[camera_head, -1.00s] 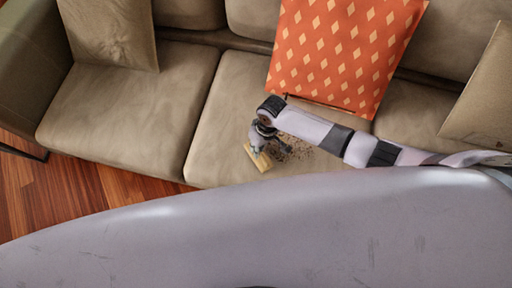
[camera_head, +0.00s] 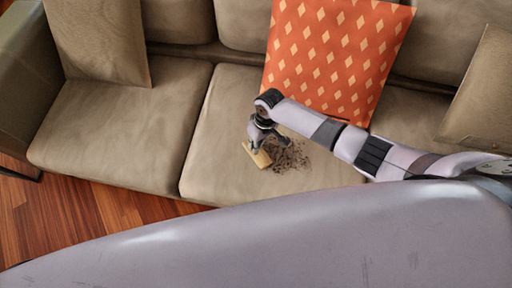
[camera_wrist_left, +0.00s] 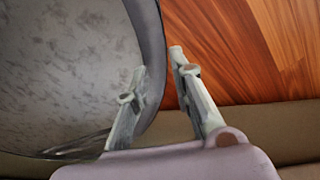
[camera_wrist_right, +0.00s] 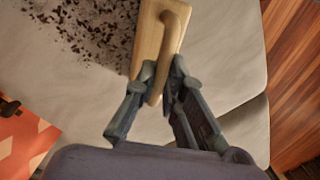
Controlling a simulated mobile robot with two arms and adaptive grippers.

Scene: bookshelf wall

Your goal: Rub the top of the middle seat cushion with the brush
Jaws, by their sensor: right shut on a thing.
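The middle seat cushion (camera_head: 225,110) is beige and lies between two other seats of the sofa. Dark crumbs (camera_head: 291,155) are scattered on its top; they also show in the right wrist view (camera_wrist_right: 88,28). My right gripper (camera_head: 262,143) is shut on the handle of a wooden brush (camera_head: 257,156), over the cushion at the left edge of the crumbs. The brush also shows in the right wrist view (camera_wrist_right: 152,45); its bristles are hidden, so I cannot tell whether they touch the cushion. My left gripper (camera_wrist_left: 160,75) shows only in its wrist view, open and empty.
An orange pillow with diamonds (camera_head: 335,60) leans on the backrest behind the crumbs. Beige pillows stand at the left (camera_head: 98,40) and right (camera_head: 485,95). The left seat (camera_head: 120,125) is clear. Wooden floor (camera_head: 90,215) lies in front.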

